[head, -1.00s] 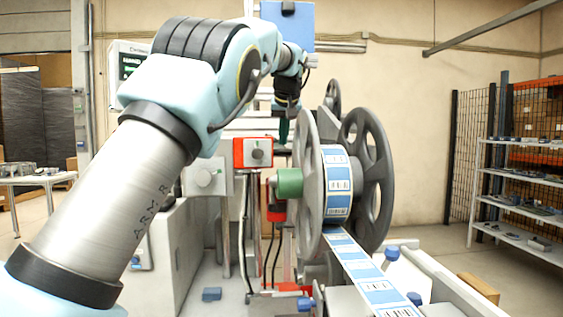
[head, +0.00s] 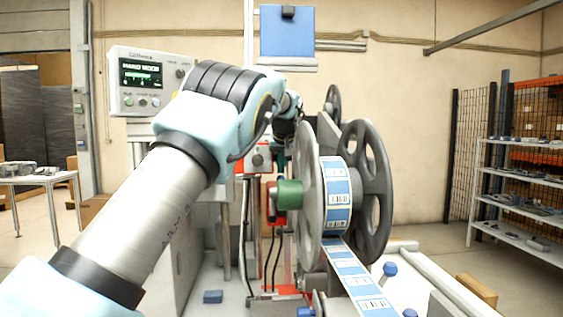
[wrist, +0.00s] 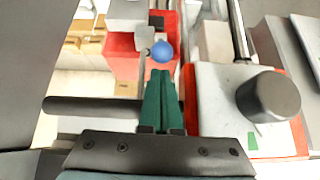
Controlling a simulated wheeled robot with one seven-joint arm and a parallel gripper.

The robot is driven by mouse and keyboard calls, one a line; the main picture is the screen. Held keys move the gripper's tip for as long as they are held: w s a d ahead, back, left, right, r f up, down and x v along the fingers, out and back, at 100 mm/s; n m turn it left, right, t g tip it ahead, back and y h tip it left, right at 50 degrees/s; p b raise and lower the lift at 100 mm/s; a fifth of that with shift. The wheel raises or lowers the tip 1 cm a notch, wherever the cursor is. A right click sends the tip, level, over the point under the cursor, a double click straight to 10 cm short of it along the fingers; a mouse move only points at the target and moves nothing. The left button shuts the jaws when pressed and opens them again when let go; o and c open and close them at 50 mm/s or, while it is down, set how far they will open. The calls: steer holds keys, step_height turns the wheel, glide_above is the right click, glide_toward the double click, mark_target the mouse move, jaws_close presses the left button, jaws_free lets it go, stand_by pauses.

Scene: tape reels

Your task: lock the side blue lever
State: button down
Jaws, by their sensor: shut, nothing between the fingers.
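A round blue knob (wrist: 162,51), which looks like the end of the side lever, shows in the wrist view just beyond my fingertips, in front of a red block (wrist: 121,58). A thin grey metal piece (wrist: 145,42) stands beside it. My gripper (wrist: 160,73) has its green fingers closed together and points at the knob. I cannot tell whether the tips touch it. In the head view my gripper is mostly hidden beside the reel, below my wrist; the knob cannot be made out there.
A large grey reel (head: 308,185) with blue and white labels stands right of my gripper, close to it. A green hub (head: 289,194) sticks out on its left. In the wrist view a dark round knob (wrist: 268,97) on a white, red-edged box is at right.

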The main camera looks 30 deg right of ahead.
steer(key=s+f+b, duration=0.1)
steer(key=s+a+f+b, duration=0.1)
steer(key=b, duration=0.1)
steer(key=s+f+b, duration=0.1)
steer(key=b, duration=0.1)
steer(key=shift+s+a+f, duration=0.15)
steer(key=shift+s+a, duration=0.2)
stand_by(0.3)
step_height(320, 180, up, 10)
stand_by(0.6)
steer(key=shift+s, duration=0.1)
stand_by(0.4)
